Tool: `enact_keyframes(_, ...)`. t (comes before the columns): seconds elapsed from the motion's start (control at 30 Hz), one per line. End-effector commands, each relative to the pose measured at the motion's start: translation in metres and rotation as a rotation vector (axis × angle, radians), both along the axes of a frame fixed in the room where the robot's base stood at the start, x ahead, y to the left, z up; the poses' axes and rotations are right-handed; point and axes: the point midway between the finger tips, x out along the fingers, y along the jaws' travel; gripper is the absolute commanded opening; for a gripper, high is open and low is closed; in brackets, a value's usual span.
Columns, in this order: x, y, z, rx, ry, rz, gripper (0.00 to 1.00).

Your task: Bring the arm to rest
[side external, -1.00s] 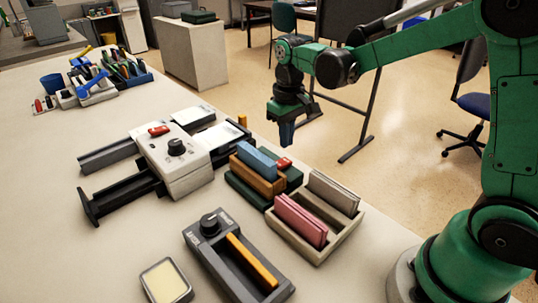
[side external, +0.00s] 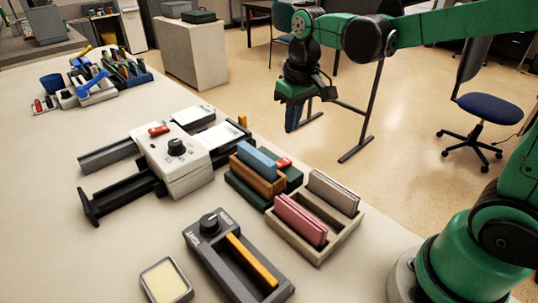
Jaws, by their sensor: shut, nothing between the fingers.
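My gripper (side external: 292,124) is at the end of the green arm, pointing down, past the table's far right edge in the picture. It is shut and empty, above the level of the table top and apart from everything on it. The arm reaches in from the upper right, and its base stands at the lower right.
The table (side external: 110,240) holds a white device with a black knob (side external: 175,160), a holder with blue and orange blocks (side external: 258,172), a tray with pink and grey cards (side external: 315,220), and a dark box with an orange bar (side external: 238,258). A blue chair (side external: 490,107) stands on open floor.

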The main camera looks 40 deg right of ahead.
Motion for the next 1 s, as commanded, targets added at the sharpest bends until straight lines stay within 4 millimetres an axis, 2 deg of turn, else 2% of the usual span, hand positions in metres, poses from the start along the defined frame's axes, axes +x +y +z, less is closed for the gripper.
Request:
enact_keyframes(0.2, -0.040, 0.012, 0.011, -0.003, -0.238, 0.003, 0.00)
enact_keyframes(0.4, -0.064, 0.019, 0.005, 0.003, -0.411, 0.003, 0.00)
enact_keyframes(0.6, -0.071, 0.021, 0.000, 0.008, -0.484, 0.002, 0.00)
enact_keyframes(1.0, -0.072, 0.021, 0.000, 0.008, -0.488, 0.002, 0.00)
